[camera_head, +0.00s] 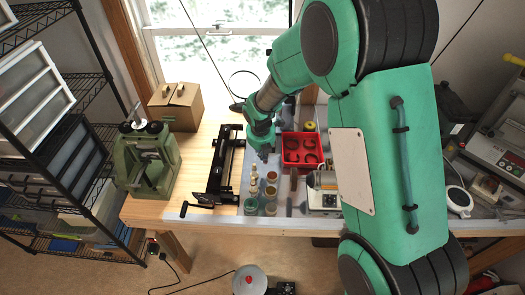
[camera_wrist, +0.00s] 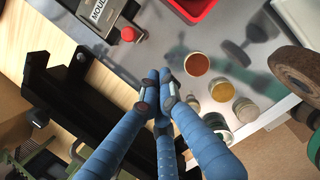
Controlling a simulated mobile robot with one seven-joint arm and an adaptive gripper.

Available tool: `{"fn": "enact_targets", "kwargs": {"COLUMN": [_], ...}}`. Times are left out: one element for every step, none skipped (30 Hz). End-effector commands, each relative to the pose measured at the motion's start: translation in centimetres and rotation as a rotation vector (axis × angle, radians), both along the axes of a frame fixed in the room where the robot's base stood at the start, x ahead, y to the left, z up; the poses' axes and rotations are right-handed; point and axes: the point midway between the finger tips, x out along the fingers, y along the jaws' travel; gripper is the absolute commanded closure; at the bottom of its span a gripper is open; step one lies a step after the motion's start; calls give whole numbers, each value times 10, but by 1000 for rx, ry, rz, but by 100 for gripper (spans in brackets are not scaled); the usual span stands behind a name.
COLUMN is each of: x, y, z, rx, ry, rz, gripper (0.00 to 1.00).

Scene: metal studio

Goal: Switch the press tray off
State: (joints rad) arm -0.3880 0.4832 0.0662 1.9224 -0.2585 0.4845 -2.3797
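My gripper (camera_head: 263,156) is low over the grey work surface, between the black frame and the jars. In the wrist view its blue fingers (camera_wrist: 160,88) have their tips together, with nothing seen between them. A small dark box (camera_wrist: 103,12) with white lettering, partly cut off and reading "MOU…", lies ahead of the fingertips. A red round knob or button (camera_wrist: 128,34) is beside it, apart from the fingers. A red tray with round recesses (camera_head: 302,163) is right of my gripper. I cannot tell which part is the press tray's switch or its state.
The black metal frame (camera_head: 212,178) runs left of my gripper. Several jars (camera_head: 270,191) stand close in front. A green press (camera_head: 146,160) and a cardboard box (camera_head: 176,105) are at left. My arm hides much of the right side.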

Motion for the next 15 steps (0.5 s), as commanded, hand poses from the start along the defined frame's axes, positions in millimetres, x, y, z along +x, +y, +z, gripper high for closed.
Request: {"fn": "enact_targets", "kwargs": {"x": [1,3,4,5,6,10,14,18,22,25,28,31,34,36,38], "y": [-1,-1,-1,-1,-1,-2,-3,-3,-4,-5,-5,-5,-5,-6,-6], "z": [-10,-14,-20,-25,-29,-31,-30,-30,-31,-32,-33,-33,-33,-33,-33], "rx": [-1,-1,-1,-1,-1,0,0,1,1,0,0,1,1,1,1], "ry": [2,2,2,2,2,1,-1,-1,-1,-1,0,-1,-1,-1,-1], "rz": [0,0,0,0,0,0,-2,-3,-2,-2,-1,0,-1,-1,-1], "gripper": [100,100,100,100,100,100,100,100,100,100,100,100,100,100,100]}}
